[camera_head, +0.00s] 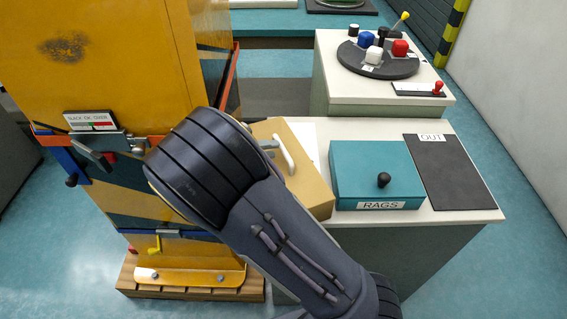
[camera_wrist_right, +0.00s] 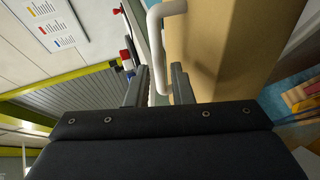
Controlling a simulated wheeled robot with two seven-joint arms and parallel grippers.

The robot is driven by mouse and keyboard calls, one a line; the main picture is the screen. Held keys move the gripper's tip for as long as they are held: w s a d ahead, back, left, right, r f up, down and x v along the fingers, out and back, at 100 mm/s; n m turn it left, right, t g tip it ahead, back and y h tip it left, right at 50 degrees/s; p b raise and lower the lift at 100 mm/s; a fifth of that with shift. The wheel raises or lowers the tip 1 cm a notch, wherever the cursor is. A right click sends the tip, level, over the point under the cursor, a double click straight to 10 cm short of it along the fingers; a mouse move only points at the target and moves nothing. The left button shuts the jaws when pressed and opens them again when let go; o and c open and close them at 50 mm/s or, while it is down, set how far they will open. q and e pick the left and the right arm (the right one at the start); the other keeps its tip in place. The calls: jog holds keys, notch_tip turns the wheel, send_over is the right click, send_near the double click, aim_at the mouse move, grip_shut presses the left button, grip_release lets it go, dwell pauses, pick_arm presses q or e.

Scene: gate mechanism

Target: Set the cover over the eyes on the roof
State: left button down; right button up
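A tan box-like piece with a white bar handle, perhaps the cover (camera_head: 310,191), sits on the white counter, partly hidden by my right arm. Its tan side (camera_wrist_right: 215,45) and white handle (camera_wrist_right: 155,45) also show in the right wrist view. My right gripper (camera_head: 270,147) is at the handle, mostly hidden behind its own wrist in the head view. In the wrist view its two fingers (camera_wrist_right: 159,88) stand apart, with the handle's lower end between them; I cannot tell if they touch it. My left gripper is out of view. I see no roof or eyes.
A tall yellow cabinet (camera_head: 110,60) with latches stands left of my right arm. On the counter are a teal RAGS box (camera_head: 360,160) and a dark OUT mat (camera_head: 450,175), which is empty. A round dark tray (camera_head: 377,62) with coloured knobs stands behind on a raised block.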

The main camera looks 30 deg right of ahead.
aim_at(282, 146)
jog(key=x, duration=0.4)
jog(key=shift+s+d, duration=0.15)
jog(key=shift+d, duration=0.1)
jog(key=shift+c, duration=0.4)
grip_shut()
